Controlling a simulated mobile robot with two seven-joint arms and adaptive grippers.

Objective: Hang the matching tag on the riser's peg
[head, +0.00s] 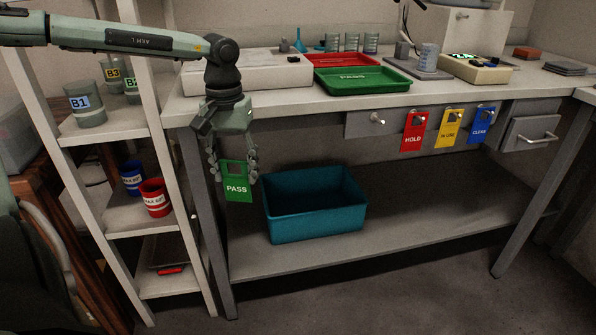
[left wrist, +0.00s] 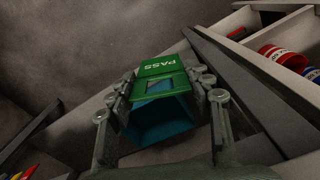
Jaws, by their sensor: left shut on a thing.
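My left gripper (head: 232,172) hangs fingers-down in front of the bench's left end, shut on a green PASS tag (head: 238,189). The tag hangs below the fingers with its lettering facing the head camera. In the left wrist view the green tag (left wrist: 163,68) sits between the fingers (left wrist: 165,97), with its square hole showing. On the bench's front, a bare pale peg or knob (head: 377,119) is to the right of the gripper. Beside it hang a red HOLD tag (head: 413,134), a yellow IN USE tag (head: 449,130) and a blue CLEAN tag (head: 482,126). My right gripper is out of view.
A green tray (head: 362,88) and a red tray (head: 341,61) lie on the bench. A teal bin (head: 315,222) stands on the lower shelf, right of the tag. A shelf rack (head: 105,214) with cups is close on the left. A handled drawer (head: 531,134) is at right.

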